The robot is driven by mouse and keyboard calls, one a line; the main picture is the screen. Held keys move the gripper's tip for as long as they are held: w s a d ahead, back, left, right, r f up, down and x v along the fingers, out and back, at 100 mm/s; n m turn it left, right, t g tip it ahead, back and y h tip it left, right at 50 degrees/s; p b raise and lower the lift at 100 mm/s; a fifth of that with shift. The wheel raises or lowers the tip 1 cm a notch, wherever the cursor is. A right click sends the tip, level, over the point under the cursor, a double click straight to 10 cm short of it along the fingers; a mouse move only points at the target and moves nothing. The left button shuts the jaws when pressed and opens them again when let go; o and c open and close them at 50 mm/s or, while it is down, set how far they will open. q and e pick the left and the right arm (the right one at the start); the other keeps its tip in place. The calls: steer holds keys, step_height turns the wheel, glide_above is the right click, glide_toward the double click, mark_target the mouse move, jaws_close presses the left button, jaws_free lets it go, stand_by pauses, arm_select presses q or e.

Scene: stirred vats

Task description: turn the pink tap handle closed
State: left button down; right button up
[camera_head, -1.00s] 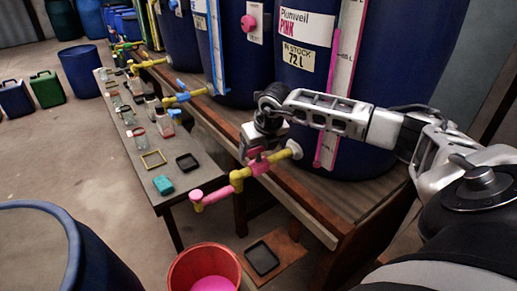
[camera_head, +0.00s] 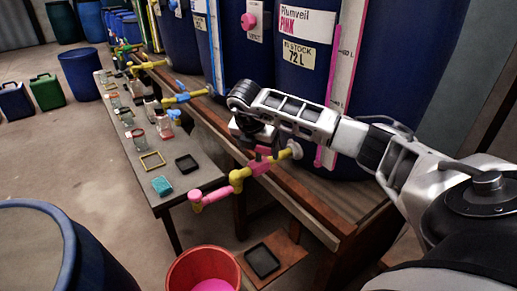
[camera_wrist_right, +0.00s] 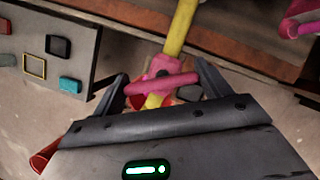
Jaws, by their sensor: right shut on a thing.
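The pink tap handle (camera_wrist_right: 160,84) is a short bar on the pink valve body (camera_wrist_right: 161,66) of a yellow pipe (camera_wrist_right: 180,28). In the wrist view the bar lies crosswise between the two fingers of my right gripper (camera_wrist_right: 163,86), which is shut on it. In the head view my right gripper (camera_head: 257,148) comes down onto the tap from above and hides most of the handle. The yellow pipe ends in a pink spout (camera_head: 210,194). My left gripper is not in view.
A red bucket (camera_head: 176,281) with pink liquid (camera_head: 214,286) stands below. The blue vat (camera_head: 395,60) labelled Plumveil Pink stands behind on the wooden bench (camera_head: 350,215). A low grey table (camera_head: 205,175) with jars and small trays is at the left. A blue drum (camera_head: 70,240) stands front left.

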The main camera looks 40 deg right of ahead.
steer(key=m+g, duration=0.1)
steer(key=m, duration=0.3)
steer(key=shift+r+m+g+h, duration=0.1)
steer(key=shift+m+g+h, duration=0.2)
steer(key=shift+g, duration=0.1)
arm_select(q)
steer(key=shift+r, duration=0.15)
arm_select(e)
steer(key=shift+m, duration=0.6)
steer(key=shift+g, duration=0.3)
steer(key=o, duration=1)
arm_select(q)
steer(key=p, duration=0.2)
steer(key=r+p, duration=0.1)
steer(key=p, duration=0.2)
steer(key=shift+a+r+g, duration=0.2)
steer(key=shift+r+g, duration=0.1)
arm_select(e)
steer(key=v, duration=1.6)
